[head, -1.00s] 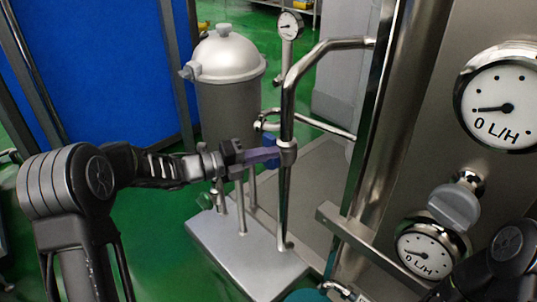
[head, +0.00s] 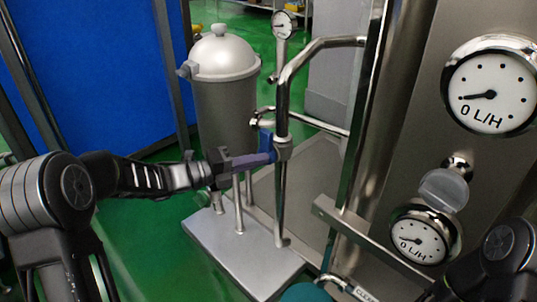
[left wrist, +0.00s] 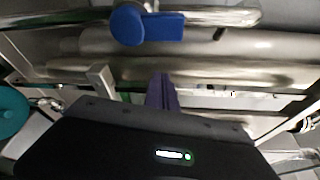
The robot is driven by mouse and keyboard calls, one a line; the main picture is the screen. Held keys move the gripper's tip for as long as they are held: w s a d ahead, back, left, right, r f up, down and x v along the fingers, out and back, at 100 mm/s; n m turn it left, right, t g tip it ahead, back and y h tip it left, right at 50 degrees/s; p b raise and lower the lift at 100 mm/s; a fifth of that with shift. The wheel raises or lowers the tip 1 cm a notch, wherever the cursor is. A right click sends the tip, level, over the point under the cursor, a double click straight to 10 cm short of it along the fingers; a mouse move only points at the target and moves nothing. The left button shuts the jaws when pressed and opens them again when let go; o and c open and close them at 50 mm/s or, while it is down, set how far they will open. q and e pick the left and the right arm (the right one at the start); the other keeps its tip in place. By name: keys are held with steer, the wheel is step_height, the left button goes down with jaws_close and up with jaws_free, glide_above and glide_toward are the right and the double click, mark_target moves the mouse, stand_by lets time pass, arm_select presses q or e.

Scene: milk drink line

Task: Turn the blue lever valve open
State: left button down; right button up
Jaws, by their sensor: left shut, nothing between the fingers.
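The blue lever valve (head: 266,139) is on the upright steel pipe in the head view, partly hidden behind my left gripper and the pipe. In the left wrist view the blue lever (left wrist: 140,25) shows near the top, with a round hub and a flat handle pointing right along the pipe. My left gripper (head: 268,158) has its purple fingers shut and empty. The fingertips are just below the lever in the head view. In the left wrist view the fingers (left wrist: 161,92) end below the lever, with a visible gap in the picture. My right gripper is not in view.
The upright pipe (head: 283,200) stands on a grey metal base (head: 240,255). A domed steel tank (head: 225,95) is behind it. A steel panel with flow gauges (head: 490,85) fills the right side. Green floor is open at the lower left.

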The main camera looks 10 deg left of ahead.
arm_select(q)
steer(key=v, duration=0.4)
steer(key=shift+s+a+f, duration=0.1)
steer(key=shift+s+a, duration=0.2)
